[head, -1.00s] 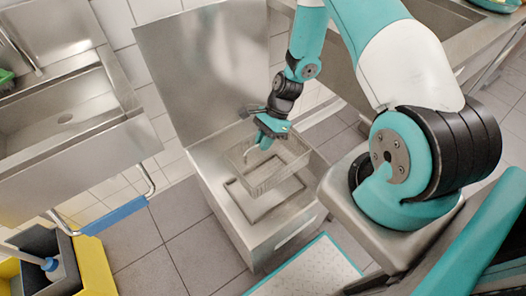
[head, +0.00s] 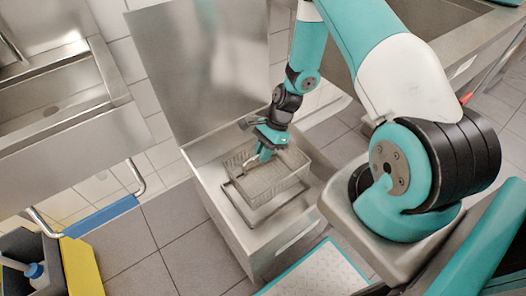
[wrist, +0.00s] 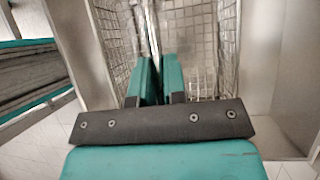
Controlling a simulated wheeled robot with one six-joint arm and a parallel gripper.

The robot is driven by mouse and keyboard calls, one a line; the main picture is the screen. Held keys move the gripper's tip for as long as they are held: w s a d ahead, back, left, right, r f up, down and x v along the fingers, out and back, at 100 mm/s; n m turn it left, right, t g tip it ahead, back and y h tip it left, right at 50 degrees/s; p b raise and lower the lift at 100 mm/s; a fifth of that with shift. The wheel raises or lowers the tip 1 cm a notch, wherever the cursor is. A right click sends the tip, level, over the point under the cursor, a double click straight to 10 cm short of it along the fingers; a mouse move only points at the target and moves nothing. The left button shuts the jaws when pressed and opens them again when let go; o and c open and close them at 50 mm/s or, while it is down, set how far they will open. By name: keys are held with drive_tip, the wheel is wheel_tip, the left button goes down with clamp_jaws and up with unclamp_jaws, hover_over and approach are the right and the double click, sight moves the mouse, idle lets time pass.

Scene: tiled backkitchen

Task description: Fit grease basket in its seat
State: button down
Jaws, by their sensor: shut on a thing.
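The grease basket (head: 277,183) is a wire-mesh box in the head view, held inside the open steel grease trap (head: 222,212). My gripper (head: 263,157) reaches down into it from above and is shut on its handle. In the wrist view the thin upright handle (wrist: 153,30) runs between the closed teal fingers (wrist: 160,75), with mesh walls (wrist: 212,45) on both sides. The seat, a rectangular raised frame (head: 237,206), shows below and around the basket's left and front sides. The basket hides the rest of it. I cannot tell whether the basket touches the frame.
The trap's raised steel lid (head: 195,70) stands behind it. A steel sink (head: 50,105) is at the left, with a blue-wrapped rail (head: 100,217). A yellow and grey bucket (head: 80,265) stands at the lower left. Another steel sink (head: 440,20) is at the upper right.

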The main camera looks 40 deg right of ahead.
sight(259, 176)
drive_tip(key=shift+f+b, duration=3.45)
drive_tip(key=shift+f, duration=1.25)
drive_tip(key=shift+w+a+r, duration=0.1)
drive_tip(key=shift+w, duration=0.15)
drive_tip(key=shift+f, duration=0.2)
drive_tip(key=c, duration=1.1)
unclamp_jaws()
drive_tip(key=p+v, duration=0.3)
drive_tip(key=v, duration=1.4)
drive_tip(key=shift+w+r, duration=0.1)
drive_tip(key=shift+r, duration=0.05)
